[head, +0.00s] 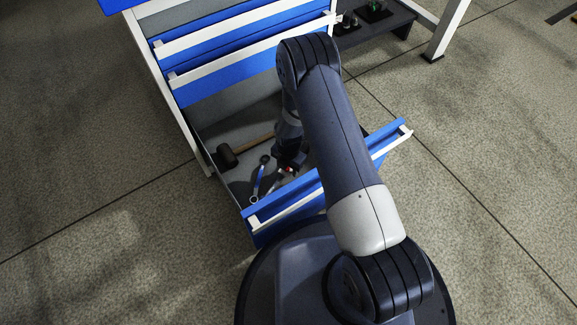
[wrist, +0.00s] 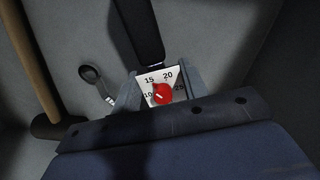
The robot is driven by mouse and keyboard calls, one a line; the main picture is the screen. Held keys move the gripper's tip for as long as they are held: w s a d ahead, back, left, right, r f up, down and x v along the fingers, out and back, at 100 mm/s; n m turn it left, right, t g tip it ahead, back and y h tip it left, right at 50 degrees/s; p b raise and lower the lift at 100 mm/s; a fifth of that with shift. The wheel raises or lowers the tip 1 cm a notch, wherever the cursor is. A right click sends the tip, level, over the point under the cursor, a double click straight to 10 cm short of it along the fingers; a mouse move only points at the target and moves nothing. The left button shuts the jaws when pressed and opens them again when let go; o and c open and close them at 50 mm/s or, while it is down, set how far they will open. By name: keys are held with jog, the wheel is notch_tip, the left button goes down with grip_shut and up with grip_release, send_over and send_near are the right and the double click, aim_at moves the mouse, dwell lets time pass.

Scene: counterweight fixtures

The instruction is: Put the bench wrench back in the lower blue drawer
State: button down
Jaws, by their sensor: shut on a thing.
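The lower blue drawer (head: 385,150) is pulled open in the head view, with its grey interior showing. My gripper (head: 290,161) reaches down inside it, near its front panel. In the wrist view my gripper (wrist: 160,88) is shut on a tool with a black shaft (wrist: 137,32) and a white numbered dial (wrist: 151,84) with a red knob (wrist: 163,94). I take this to be the bench wrench. Its red part shows small in the head view. Whether the tool touches the drawer floor I cannot tell. My arm hides the drawer's right part.
A black-headed mallet (head: 227,156) with a wooden handle lies at the drawer's left and back. A ring spanner (head: 259,180) lies between it and my gripper. The upper blue drawers (head: 225,35) stand nearly closed above. Bare drawer floor shows around the spanner.

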jog(key=shift+f+b, duration=0.55)
jog(key=c, duration=0.7)
grip_release()
notch_tip(320, 180, up, 11)
jog(key=p, duration=0.4)
